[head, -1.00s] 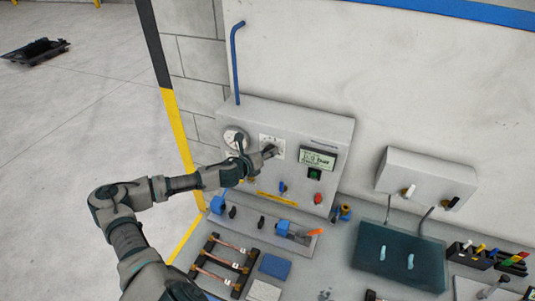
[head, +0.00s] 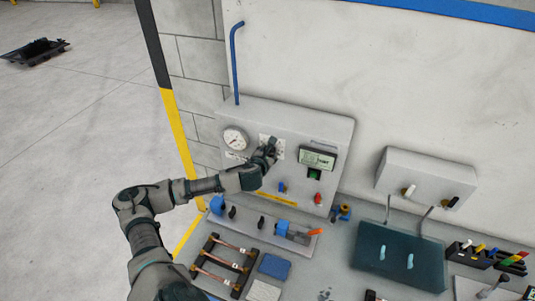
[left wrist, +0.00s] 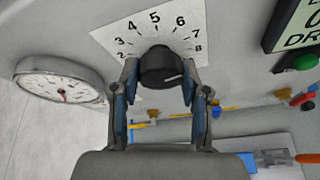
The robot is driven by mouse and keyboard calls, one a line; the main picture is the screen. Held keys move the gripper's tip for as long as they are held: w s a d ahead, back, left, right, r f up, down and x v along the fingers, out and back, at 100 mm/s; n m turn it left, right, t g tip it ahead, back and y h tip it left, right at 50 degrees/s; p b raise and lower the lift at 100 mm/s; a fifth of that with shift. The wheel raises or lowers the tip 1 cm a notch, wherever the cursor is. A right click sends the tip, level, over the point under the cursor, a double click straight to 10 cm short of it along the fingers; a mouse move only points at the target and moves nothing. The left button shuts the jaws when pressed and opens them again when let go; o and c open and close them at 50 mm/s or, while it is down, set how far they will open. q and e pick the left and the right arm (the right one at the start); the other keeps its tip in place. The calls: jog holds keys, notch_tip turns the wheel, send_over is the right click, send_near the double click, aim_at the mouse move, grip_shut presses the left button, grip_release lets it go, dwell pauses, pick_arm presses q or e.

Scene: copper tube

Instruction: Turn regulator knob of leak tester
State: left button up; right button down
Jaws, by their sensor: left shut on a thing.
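The leak tester (head: 322,132) is a grey box at the back of the bench. Its black regulator knob (left wrist: 160,68) sits in front of a white number dial (left wrist: 152,34) in the left wrist view. The knob's white mark points to the lower right, toward the high numbers. My left gripper (head: 270,150) is at the dial in the head view, mostly covering the knob. In the left wrist view my left gripper (left wrist: 160,86) has one finger on each side of the knob and is shut on it. My right gripper is not in view.
A round gauge (head: 235,138) is left of the dial, and a display (head: 318,157) is to the right. Below are a green button (head: 314,174), a red knob (head: 318,198) and a blue knob (head: 282,187). Copper tubes (head: 222,262) lie in a rack in front.

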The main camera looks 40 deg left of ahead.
pick_arm(q)
jog(key=m+y, duration=0.3)
jog(key=shift+m, duration=0.4)
dwell(0.4)
jog(key=o, duration=1.1)
jog(key=shift+w, duration=0.15)
jog(key=shift+o, duration=0.2)
jog(key=shift+w+f, duration=0.15)
jog(key=v, duration=1.1)
jog(key=shift+s, duration=0.3)
jog(key=shift+d, duration=0.2)
